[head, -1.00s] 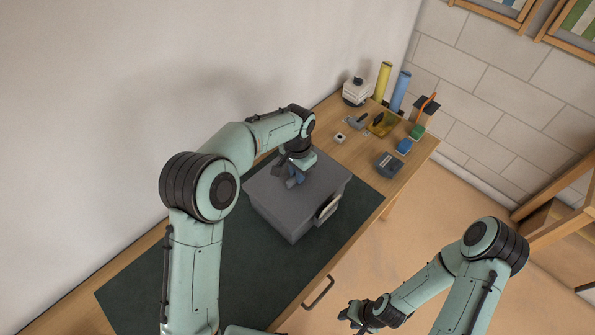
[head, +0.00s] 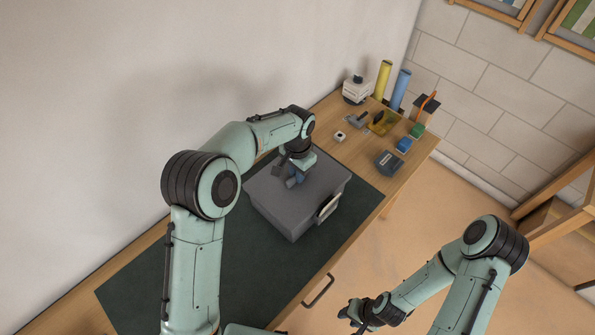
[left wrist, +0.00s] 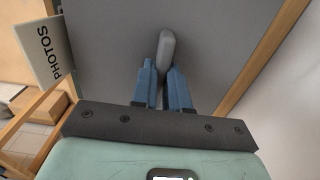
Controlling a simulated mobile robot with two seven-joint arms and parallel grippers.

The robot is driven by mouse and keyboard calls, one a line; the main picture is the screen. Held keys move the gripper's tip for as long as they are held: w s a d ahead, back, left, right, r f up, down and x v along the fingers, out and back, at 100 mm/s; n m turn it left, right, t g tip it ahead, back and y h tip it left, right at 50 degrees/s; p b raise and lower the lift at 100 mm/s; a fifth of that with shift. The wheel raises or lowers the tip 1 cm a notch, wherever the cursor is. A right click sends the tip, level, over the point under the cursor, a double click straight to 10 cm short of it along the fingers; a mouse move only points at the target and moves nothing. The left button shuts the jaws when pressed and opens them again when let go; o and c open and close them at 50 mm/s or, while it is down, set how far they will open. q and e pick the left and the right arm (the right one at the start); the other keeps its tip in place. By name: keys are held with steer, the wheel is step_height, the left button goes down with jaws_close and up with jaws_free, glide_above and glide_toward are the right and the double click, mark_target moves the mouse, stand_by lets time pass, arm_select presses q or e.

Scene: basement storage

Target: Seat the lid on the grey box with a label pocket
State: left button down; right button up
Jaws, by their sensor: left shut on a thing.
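The grey box (head: 287,217) stands on the dark green mat, with a pale label in the pocket (head: 328,207) on its front. Its grey lid (head: 318,179) lies over the top of the box; I cannot tell whether it is fully down all round. My left gripper (head: 293,181) is above the lid, shut on the lid's handle. In the left wrist view the blue fingers (left wrist: 164,88) are on either side of the grey handle (left wrist: 166,50), and the label (left wrist: 45,50) reads PHOTOS. My right gripper (head: 352,314) is off the bench at the lower right; its jaws are too small to judge.
The dark green mat (head: 250,275) covers much of the wooden bench. At the bench's far end are a yellow roll (head: 383,80), a blue roll (head: 400,90), a dark grey device (head: 389,163) and several small items. A wall runs along the left.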

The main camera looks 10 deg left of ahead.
arm_select(q)
steer(key=shift+f, duration=0.2)
steer(key=c, duration=1.1)
jaws_free()
steer(key=shift+o, duration=0.2)
steer(key=shift+r, duration=0.1)
steer(key=shift+w+r+p, duration=0.1)
steer(key=shift+r+p, duration=0.8)
steer(key=shift+r, duration=2.6)
arm_select(e)
steer(key=w+r, duration=0.2)
steer(key=w, duration=0.1)
steer(key=shift+r, duration=0.3)
arm_select(q)
steer(key=shift+d+f, duration=0.1)
arm_select(e)
steer(key=shift+d, duration=0.1)
